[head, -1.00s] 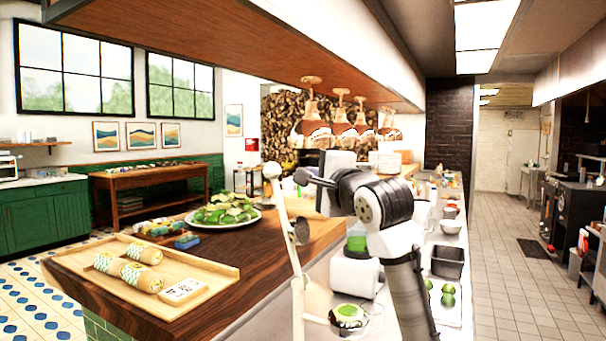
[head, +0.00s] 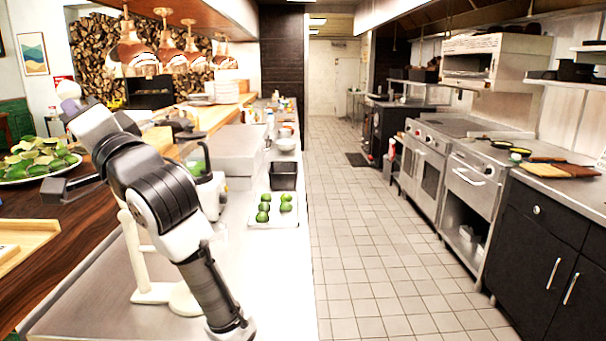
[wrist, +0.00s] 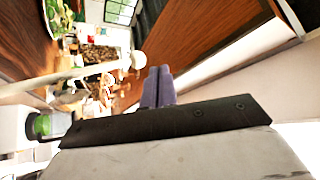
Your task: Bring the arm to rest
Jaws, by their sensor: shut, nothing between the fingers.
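My gripper (wrist: 157,84) shows in the wrist view with its two purplish-grey fingers together and nothing between them. It is in the air, with the wooden counter and the room tilted sideways behind it. In the head view my arm (head: 160,195) is bent and raised above the left end of the steel counter (head: 85,300).
A pale post with a round knob (wrist: 137,60) stands close beside my fingers in the wrist view. A plate of green produce (head: 38,165), a tray of limes (head: 274,222) and a black bin (head: 283,176) are on the counters. The tiled aisle (head: 375,250) is clear.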

